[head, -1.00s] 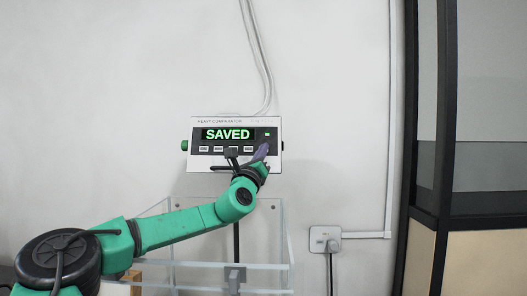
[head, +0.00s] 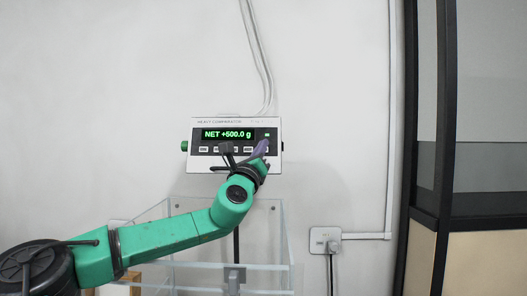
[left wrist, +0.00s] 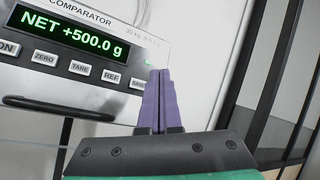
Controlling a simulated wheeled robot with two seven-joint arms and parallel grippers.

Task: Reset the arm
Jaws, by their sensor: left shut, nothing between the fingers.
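My left arm comes in from the lower left in the head view. Its left gripper (head: 263,147) is in front of the right part of the comparator panel (head: 233,165). In the left wrist view the two purple fingers (left wrist: 158,75) are shut together with nothing between them, just right of the rightmost button, which they partly cover. The display (head: 228,134) reads "NET +500.0 g"; it also shows in the left wrist view (left wrist: 66,33). I cannot tell whether the fingertips touch the panel. My right gripper is not in view.
A clear glass case (head: 283,225) stands below the panel, behind my arm. A wall socket (head: 324,239) with a plug is to its right. A dark-framed partition (head: 448,110) stands at the right.

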